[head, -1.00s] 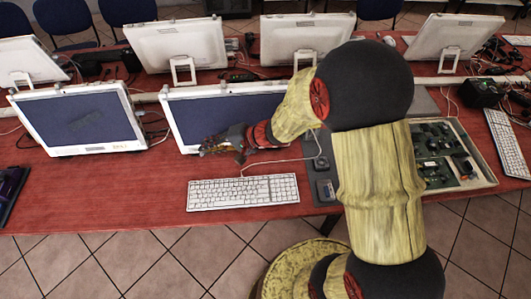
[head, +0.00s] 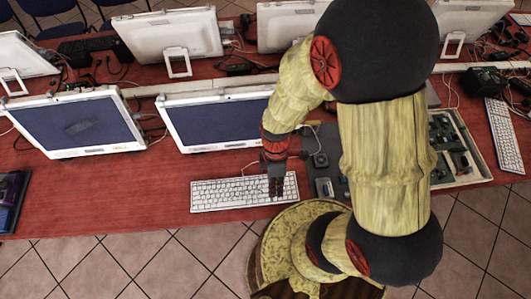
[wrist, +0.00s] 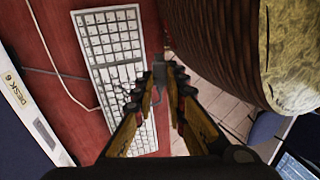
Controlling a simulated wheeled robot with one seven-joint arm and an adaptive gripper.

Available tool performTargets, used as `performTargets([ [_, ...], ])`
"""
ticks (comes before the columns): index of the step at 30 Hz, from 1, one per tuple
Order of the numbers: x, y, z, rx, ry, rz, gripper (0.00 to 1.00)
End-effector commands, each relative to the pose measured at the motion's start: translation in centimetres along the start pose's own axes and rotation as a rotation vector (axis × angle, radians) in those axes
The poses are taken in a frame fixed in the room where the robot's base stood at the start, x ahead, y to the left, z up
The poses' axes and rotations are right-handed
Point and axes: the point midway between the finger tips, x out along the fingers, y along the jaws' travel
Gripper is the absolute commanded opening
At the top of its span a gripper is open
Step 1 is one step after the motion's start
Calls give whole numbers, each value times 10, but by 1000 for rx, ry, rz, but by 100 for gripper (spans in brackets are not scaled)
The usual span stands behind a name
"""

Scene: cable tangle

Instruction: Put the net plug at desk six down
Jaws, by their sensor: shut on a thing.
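My gripper (head: 276,187) points down over the right end of the white keyboard (head: 225,194), near the desk's front edge. In the wrist view my gripper's fingertips (wrist: 164,76) are closed in on a small dark grey piece, which I take to be the net plug (wrist: 159,70); its details are blurred. The plug cannot be made out in the head view. The red desk top (wrist: 62,45) lies below the gripper.
A monitor (head: 215,125) stands behind the keyboard. A pale cable (wrist: 62,73) runs across the desk beside the keyboard. A grey mat with small parts (head: 325,187) and a tray of circuit boards (head: 470,185) lie to the right. Bare desk lies left of the keyboard.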

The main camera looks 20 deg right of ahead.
Motion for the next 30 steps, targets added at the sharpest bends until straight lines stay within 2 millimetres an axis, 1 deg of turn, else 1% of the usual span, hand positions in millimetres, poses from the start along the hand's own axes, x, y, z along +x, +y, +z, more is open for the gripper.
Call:
performTargets([
  [1,1,7,9,-61,-16,41,0],
  [2,2,11,13,-95,-24,67,0],
  [4,0,24,15,-150,-32,126,0],
  [6,-2,32,13,-166,-31,175,0],
  [13,-3,35,11,-159,-21,262,0],
  [25,-3,37,11,-155,-20,272,0],
  [28,0,47,8,-155,-20,271,0],
  [30,3,60,4,-155,-20,270,0],
])
